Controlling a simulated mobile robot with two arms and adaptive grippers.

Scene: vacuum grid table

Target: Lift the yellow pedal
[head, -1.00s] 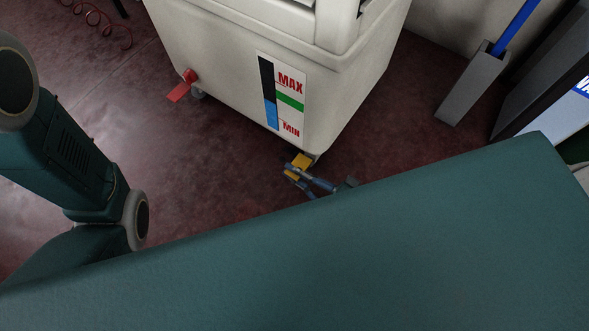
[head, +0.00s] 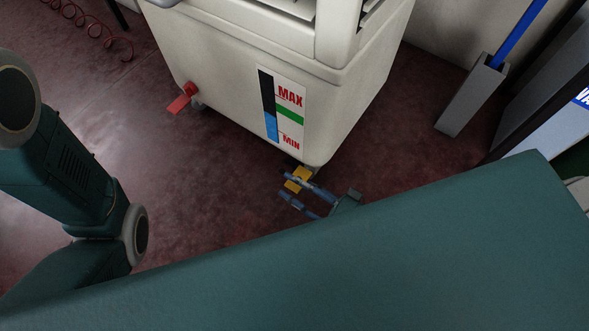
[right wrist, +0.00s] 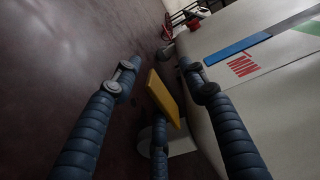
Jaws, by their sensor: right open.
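The yellow pedal (head: 297,180) is at the low front corner of the white cabinet (head: 230,85), just above the floor. It also shows in the right wrist view (right wrist: 163,97) as a tilted yellow plate between my fingers. My right gripper (head: 299,187) is open around the pedal, with one finger partly in front of it in the head view. In the right wrist view my right gripper (right wrist: 158,80) has fingers on both sides of the pedal with gaps; a third finger lies below it. My left gripper is not in view; a green arm part of mine is at the left.
A red pedal (head: 178,104) sits at the cabinet's left corner. A grey bin (head: 470,98) with a blue handle stands at the right. A red coiled hose (head: 95,35) lies at the upper left.

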